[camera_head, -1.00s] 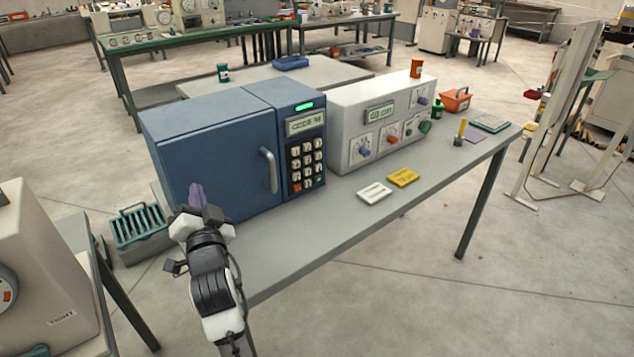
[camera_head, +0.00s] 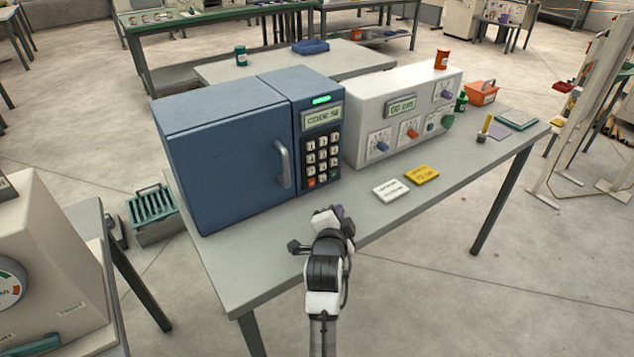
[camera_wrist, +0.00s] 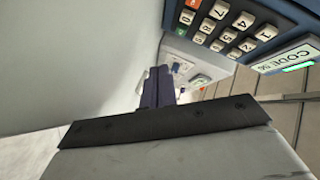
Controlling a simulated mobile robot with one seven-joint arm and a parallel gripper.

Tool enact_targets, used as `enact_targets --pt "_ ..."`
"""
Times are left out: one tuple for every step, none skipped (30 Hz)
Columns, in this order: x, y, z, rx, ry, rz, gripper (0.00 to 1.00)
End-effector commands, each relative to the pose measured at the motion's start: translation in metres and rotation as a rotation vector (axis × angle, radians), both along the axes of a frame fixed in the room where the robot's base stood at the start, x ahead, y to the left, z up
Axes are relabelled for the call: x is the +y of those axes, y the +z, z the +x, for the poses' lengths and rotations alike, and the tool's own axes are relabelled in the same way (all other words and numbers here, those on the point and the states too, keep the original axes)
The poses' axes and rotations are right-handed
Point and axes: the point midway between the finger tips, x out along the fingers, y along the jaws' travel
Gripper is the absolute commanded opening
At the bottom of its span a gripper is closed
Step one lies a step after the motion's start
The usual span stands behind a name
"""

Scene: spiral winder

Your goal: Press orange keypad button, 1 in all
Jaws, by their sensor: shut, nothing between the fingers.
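The orange keypad button (camera_head: 311,183) is at the lower left of the keypad (camera_head: 322,157) on the blue cabinet's (camera_head: 228,148) front panel. In the wrist view the orange button (camera_wrist: 193,3) is partly cut off at the top edge, near a green button (camera_wrist: 181,31). My gripper (camera_head: 339,211) is in front of the cabinet, below and a little right of the keypad in the head view. Its purple fingers (camera_wrist: 157,88) are shut, empty and apart from the keypad. In the head view my wrist largely hides them.
The cabinet's handle (camera_head: 283,164) sticks out left of the keypad. A white instrument (camera_head: 367,117) with knobs stands to the right. A white card (camera_head: 391,190) and a yellow card (camera_head: 422,175) lie on the grey table (camera_head: 243,277). The table's front strip is otherwise mostly clear.

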Motion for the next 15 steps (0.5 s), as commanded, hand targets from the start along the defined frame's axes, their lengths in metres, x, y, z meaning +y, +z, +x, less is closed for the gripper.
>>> enact_targets --pt "0.000 0.000 0.000 0.000 0.000 0.000 0.00" --pt "0.000 0.000 0.000 0.000 0.000 -0.001 0.00" --pt "0.000 0.000 0.000 -0.001 0.001 -0.001 0.00" --pt "0.000 0.000 0.000 -0.001 0.001 -0.001 0.00" --pt "0.000 0.000 0.000 -0.001 0.001 -0.001 0.00" --pt "0.001 0.000 0.001 -0.001 0.001 -0.001 0.00" --pt "0.002 0.000 0.002 0.000 0.002 -0.001 0.00" --pt "0.002 0.000 0.003 -0.001 0.002 -0.001 0.00" --pt "0.004 0.000 0.005 -0.001 0.002 -0.001 0.00" --pt "0.005 0.000 0.007 -0.001 0.002 -0.002 0.00" --pt "0.007 0.000 0.009 -0.001 0.002 -0.002 0.00" --pt "0.010 0.000 0.013 -0.001 0.002 -0.002 0.00" --pt "0.012 0.000 0.016 -0.002 0.003 -0.002 0.00" --pt "0.015 0.000 0.019 -0.001 0.004 -0.001 0.00" --pt "0.018 0.000 0.024 -0.001 0.004 -0.002 0.00"
